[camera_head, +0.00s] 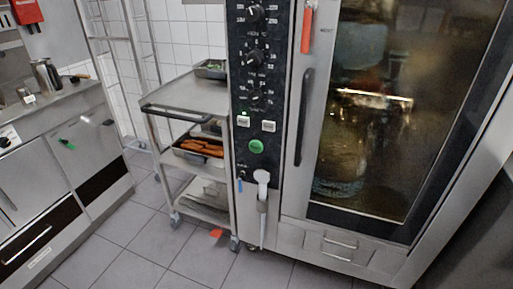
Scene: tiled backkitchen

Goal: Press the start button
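The start button looks to be the round green button (256,146) low on the black control panel (254,92) of the large steel oven (292,120). Knobs with white markings sit above it, with two small pale rectangular buttons (243,121) between, the left one near a small green light. Lettering on the green button is too small to read. Neither of my grippers is in view, and nothing covers the button.
A steel trolley (190,95) with trays stands left of the oven. A hand shower (262,190) hangs below the panel. A steel counter (55,103) is at the left. Tiled floor (130,245) in front is mostly clear, with a small orange-red item (216,232) near the trolley.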

